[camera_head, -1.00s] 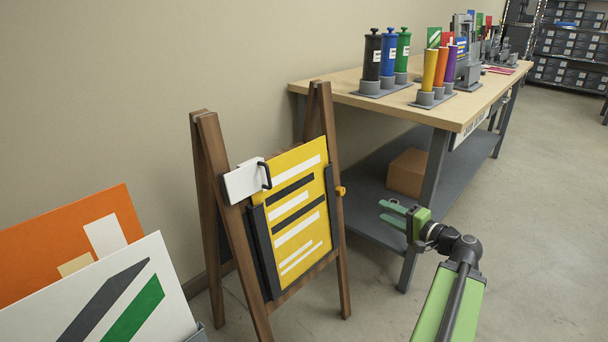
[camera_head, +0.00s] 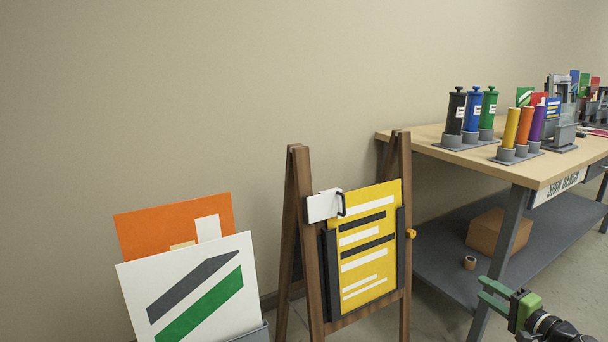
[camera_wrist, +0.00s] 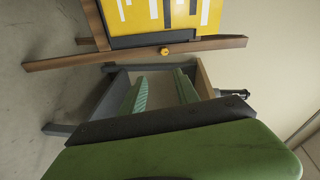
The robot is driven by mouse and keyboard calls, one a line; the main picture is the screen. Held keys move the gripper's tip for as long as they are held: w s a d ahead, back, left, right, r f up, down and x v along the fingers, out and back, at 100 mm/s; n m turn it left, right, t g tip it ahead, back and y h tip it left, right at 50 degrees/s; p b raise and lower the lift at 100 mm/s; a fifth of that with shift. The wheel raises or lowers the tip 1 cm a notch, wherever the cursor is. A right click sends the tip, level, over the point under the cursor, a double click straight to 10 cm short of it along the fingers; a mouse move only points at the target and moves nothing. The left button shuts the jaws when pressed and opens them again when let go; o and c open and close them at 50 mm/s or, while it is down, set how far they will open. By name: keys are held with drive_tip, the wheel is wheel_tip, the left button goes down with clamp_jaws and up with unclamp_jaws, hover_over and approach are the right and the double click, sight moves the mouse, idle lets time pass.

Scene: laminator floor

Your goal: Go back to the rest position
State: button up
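My gripper (camera_head: 486,291) is at the lower right of the head view, in front of the bench's near leg. Its two green fingers are apart with nothing between them. In the wrist view my gripper (camera_wrist: 160,77) also shows both fingers spread and empty. The rest of my arm is mostly cut off by the lower right edge of the head view.
A wooden easel (camera_head: 301,232) holding a yellow sign (camera_head: 370,240) stands left of my gripper. Boards (camera_head: 195,285) lean at lower left. A workbench (camera_head: 480,160) with coloured cylinders is at right; a box (camera_head: 498,232) sits on its lower shelf.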

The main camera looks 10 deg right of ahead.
drive_tip(key=w+a+f+n+g+y+p, duration=0.1)
drive_tip(key=w+a+f+n+g+y, duration=0.25)
drive_tip(key=a, duration=0.75)
drive_tip(key=w+a+f+n+g+y+p, duration=0.1)
drive_tip(key=w+a+f+n+g+p, duration=0.15)
drive_tip(key=w+a+f+g, duration=0.6)
drive_tip(key=s+a+f+n+g+h+p, duration=0.1)
drive_tip(key=s+a+f+n+g+h, duration=0.2)
drive_tip(key=a, duration=0.9)
drive_tip(key=s+a+n+g+h+p, duration=0.1)
drive_tip(key=s+a+n+h, duration=0.3)
drive_tip(key=a, duration=0.8)
wheel_tip(320, 180, up, 38)
drive_tip(key=n+p, duration=0.1)
drive_tip(key=p, duration=3.7)
drive_tip(key=shift+w+a+f+n+g, duration=0.15)
drive_tip(key=shift+w+a+n+g, duration=0.15)
drive_tip(key=shift+w+a, duration=0.15)
